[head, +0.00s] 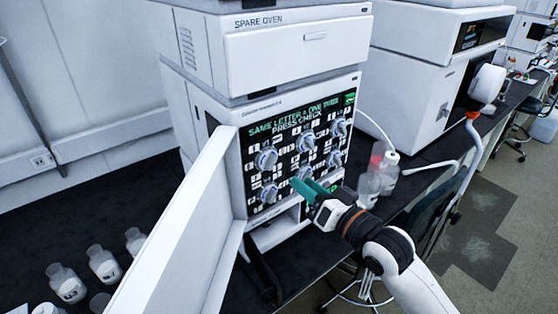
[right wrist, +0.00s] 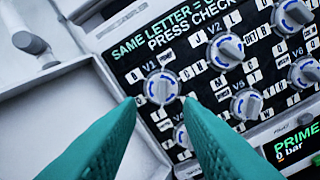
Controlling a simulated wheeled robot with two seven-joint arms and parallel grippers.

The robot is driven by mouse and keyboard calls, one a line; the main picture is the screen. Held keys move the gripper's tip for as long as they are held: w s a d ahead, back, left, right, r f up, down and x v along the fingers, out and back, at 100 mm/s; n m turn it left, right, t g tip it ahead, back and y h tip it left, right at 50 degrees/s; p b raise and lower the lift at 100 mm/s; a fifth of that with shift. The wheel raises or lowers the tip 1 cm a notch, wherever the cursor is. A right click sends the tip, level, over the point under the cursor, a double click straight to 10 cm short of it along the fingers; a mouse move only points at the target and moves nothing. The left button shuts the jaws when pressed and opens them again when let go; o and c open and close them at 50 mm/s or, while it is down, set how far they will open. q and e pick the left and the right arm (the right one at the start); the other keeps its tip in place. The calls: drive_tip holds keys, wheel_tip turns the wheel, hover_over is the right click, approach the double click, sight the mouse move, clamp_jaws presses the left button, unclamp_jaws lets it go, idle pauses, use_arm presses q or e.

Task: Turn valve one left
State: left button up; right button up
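Valve one (head: 266,158) is a round grey knob with a blue-marked dial at the upper left of the dark valve panel. In the right wrist view the V1 knob (right wrist: 161,87) shows whole, just beyond and between my fingertips. My right gripper (head: 303,187) has teal fingers and is in front of the panel's lower part. In the right wrist view its fingers (right wrist: 159,104) are apart with nothing between them. They look short of the knob, though the exact gap cannot be told. My left gripper is not in view.
Other knobs, such as V2 (right wrist: 227,50) and V5 (right wrist: 246,104), sit close by. The white door (head: 185,235) stands open left of the panel.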

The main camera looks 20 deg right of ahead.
sight(275, 160)
drive_tip(key=p+x, duration=0.2)
drive_tip(key=x, duration=0.7)
drive_tip(key=shift+w+d, duration=0.1)
drive_tip(key=shift+d, duration=0.05)
drive_tip(key=shift+w+f, duration=0.15)
drive_tip(key=shift+w, duration=0.15)
drive_tip(key=shift+c, duration=0.4)
clamp_jaws()
